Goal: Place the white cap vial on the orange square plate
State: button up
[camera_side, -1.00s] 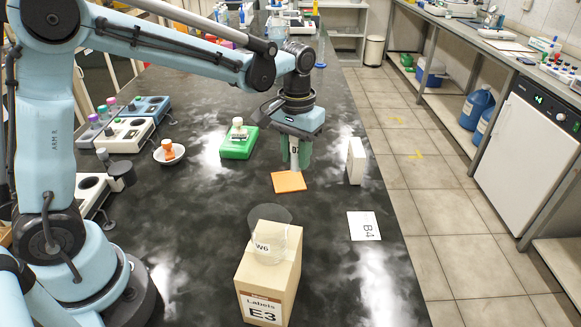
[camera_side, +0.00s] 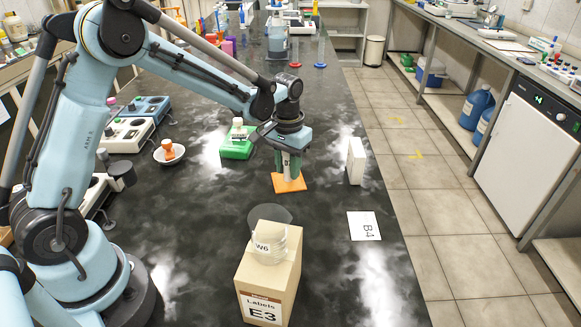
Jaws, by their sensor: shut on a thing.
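My gripper (camera_side: 289,170) points straight down over the orange square plate (camera_side: 296,186). Another small vial with a white cap (camera_side: 238,122) stands on the green block (camera_side: 235,151), left of my gripper.
A white upright block (camera_side: 355,161) stands right of the plate. A box labelled E3 (camera_side: 268,275) carries a clear beaker (camera_side: 270,240) in front. A B4 card (camera_side: 364,226) lies flat at right. A white dish (camera_side: 168,154) with an orange-capped vial is at left.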

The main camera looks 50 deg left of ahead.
jog(key=shift+f, duration=0.15)
jog(key=o, duration=1)
jog(key=shift+o, duration=0.2)
notch_tip(320, 180, up, 12)
jog(key=shift+f, duration=0.1)
jog(key=shift+s+r, duration=0.3)
jog(key=shift+r, duration=0.2)
jog(key=s+d+m+t, duration=0.2)
jog(key=s+t, duration=0.5)
jog(key=s, duration=0.8)
jog(key=shift+f, duration=0.35)
